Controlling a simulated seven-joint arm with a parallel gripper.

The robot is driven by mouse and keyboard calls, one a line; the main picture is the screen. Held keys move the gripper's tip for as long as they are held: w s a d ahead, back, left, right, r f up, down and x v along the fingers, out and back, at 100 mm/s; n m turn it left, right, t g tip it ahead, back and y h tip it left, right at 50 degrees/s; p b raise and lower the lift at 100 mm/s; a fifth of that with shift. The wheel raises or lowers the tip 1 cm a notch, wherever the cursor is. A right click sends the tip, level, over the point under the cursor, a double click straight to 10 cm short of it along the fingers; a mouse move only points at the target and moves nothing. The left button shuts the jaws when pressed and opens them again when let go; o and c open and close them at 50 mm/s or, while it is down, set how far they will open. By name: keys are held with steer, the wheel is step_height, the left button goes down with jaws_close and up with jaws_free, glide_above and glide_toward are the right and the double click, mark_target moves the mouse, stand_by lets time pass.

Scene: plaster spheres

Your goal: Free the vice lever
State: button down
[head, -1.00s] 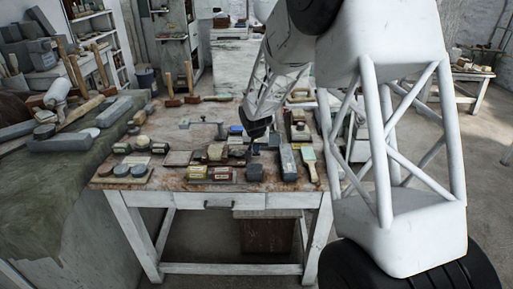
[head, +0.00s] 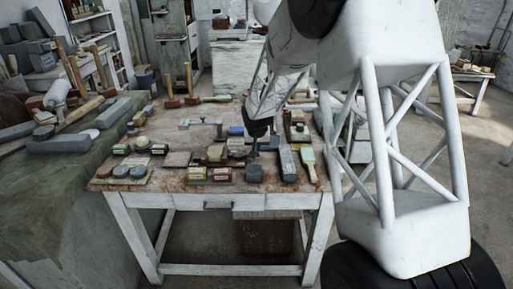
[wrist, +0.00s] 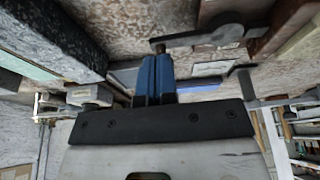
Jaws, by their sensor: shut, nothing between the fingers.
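A dark grey metal lever (wrist: 205,38) lies across the top of the wrist view. Its right end meets a wider rounded part, and its left end has a small knob. I take it for the vice lever; in the head view it is too small to make out. My gripper (wrist: 155,60), with blue fingers, is shut and empty. Its tips are just below the lever's knobbed end in the picture; I cannot tell whether they touch it. In the head view my gripper (head: 254,150) is low over the right half of the worktable (head: 120,180).
Small blocks and tins crowd the table front, including a dark round tin (head: 254,173). A grey block (head: 288,163) and a brush (head: 308,163) lie to the right. A grey metal tool (head: 203,123) is behind, mallets (head: 190,80) at the back left.

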steer(key=shift+w+n, duration=0.35)
steer(key=shift+n, duration=0.15)
steer(key=shift+w+n+y, duration=0.5)
steer(key=shift+w+n, duration=0.35)
steer(key=shift+n, duration=0.45)
steer(key=shift+w+a+f+n+g+y, duration=0.1)
steer(key=shift+w+n+g+y, duration=0.25)
steer(key=shift+w+n, duration=0.75)
steer(key=shift+w+a+n+g+y, duration=0.15)
steer(key=shift+w+a+n+y, duration=0.15)
steer(key=shift+n, duration=0.55)
steer(key=shift+w+a+n+g+y, duration=0.15)
steer(key=shift+w+a+n, duration=0.2)
steer(key=shift+n, duration=0.45)
steer(key=shift+w+a+n+g+y, duration=0.15)
steer(key=shift+w+n, duration=0.25)
steer(key=shift+n, duration=0.45)
steer(key=shift+w+a, duration=0.4)
